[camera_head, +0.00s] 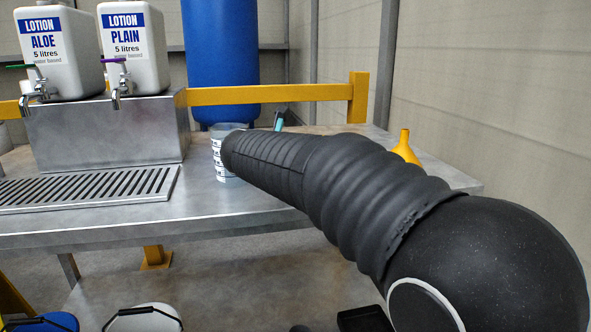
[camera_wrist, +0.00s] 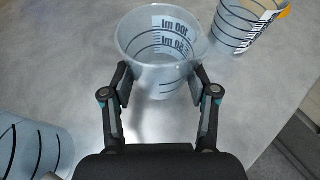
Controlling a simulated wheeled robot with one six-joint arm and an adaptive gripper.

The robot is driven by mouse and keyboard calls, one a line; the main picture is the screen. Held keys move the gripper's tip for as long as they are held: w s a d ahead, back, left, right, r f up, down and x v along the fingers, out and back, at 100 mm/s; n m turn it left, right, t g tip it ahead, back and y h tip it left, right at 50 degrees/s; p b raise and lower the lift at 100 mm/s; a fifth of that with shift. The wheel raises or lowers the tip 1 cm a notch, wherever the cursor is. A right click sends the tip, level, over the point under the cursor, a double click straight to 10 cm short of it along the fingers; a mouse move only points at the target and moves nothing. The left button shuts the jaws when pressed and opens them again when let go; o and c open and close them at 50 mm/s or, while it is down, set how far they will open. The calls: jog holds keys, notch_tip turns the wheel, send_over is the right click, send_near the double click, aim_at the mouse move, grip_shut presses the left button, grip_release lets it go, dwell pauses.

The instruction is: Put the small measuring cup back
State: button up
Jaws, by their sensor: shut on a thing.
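The small measuring cup (camera_wrist: 160,75), clear with dark lines and a 100 ml mark, is between the fingers of my gripper (camera_wrist: 160,88) in the wrist view. The fingers are shut on its two sides. The cup is upright over the grey metal bench; I cannot tell whether its base touches it. A larger marked cup (camera_wrist: 30,150) stands at the lower left, apart from my gripper. Another marked cup (camera_wrist: 240,25) with a yellow patch near its top is at the upper right. In the head view my arm hides my gripper and the held cup.
In the head view, the bench (camera_head: 260,207) carries a marked clear cup (camera_head: 218,160), a yellow funnel (camera_head: 405,150), a drip grate (camera_head: 90,188) and a metal stand (camera_head: 105,135) with two lotion containers (camera_head: 60,50). A yellow rail (camera_head: 270,94) runs behind. Buckets (camera_head: 145,318) are below.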

jog(key=shift+f, duration=0.65)
jog(key=shift+f, duration=0.1)
jog(key=shift+f, duration=0.1)
jog(key=o, duration=1)
jog(key=shift+r, duration=0.2)
jog(key=shift+s+a+r, duration=0.1)
jog(key=shift+s+r, duration=0.05)
jog(key=shift+s, duration=0.1)
jog(key=v, duration=1.1)
jog(key=shift+s+a+r, duration=0.1)
jog(key=shift+s, duration=0.1)
